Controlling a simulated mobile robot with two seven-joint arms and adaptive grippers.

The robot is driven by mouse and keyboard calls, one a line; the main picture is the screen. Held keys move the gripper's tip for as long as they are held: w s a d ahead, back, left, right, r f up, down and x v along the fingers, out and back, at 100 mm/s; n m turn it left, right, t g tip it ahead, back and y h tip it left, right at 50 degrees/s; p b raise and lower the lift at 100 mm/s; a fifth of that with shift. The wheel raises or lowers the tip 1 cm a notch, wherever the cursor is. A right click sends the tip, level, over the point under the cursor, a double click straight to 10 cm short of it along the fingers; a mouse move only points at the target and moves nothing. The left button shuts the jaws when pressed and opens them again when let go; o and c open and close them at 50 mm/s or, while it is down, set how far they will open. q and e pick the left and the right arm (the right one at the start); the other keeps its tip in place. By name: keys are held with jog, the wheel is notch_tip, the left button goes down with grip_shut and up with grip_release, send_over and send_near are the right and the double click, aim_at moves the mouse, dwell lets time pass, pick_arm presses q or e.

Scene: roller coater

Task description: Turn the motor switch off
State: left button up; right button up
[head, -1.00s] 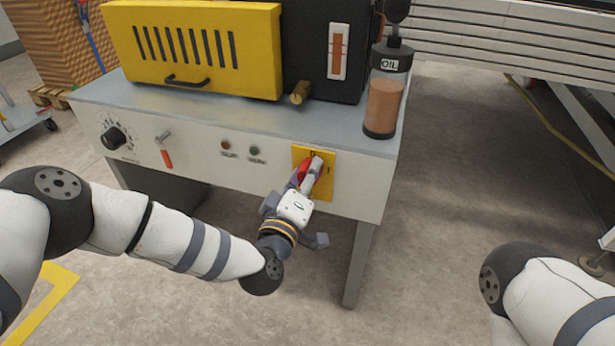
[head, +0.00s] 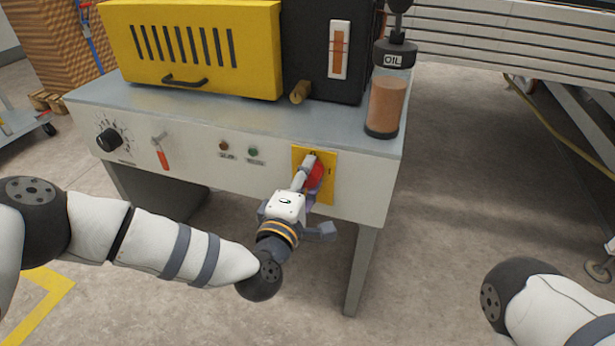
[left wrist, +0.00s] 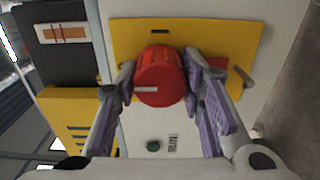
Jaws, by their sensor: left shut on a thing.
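The motor switch is a red rotary knob (head: 316,176) on a yellow plate (head: 327,190) at the right end of the machine's front panel. In the left wrist view the red knob (left wrist: 160,78) sits between the two fingers, with a pale mark on its face. My left gripper (head: 308,172) is shut on the knob, one finger on each side; it also fills the left wrist view (left wrist: 160,85). In the head view the gripper hides part of the knob. My right arm shows at the lower right, but its gripper is out of view.
Left of the switch are two small indicator buttons (head: 238,150), an orange-handled lever (head: 161,153) and a black dial (head: 109,139). An oil bottle (head: 386,105) stands on the machine top (head: 240,116) near its right corner. The floor in front is clear.

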dwell(0.4)
pick_arm(q)
jog(key=o, duration=1.1)
jog(key=shift+o, duration=0.2)
jog(key=shift+s, duration=0.15)
jog(key=v, duration=1.2)
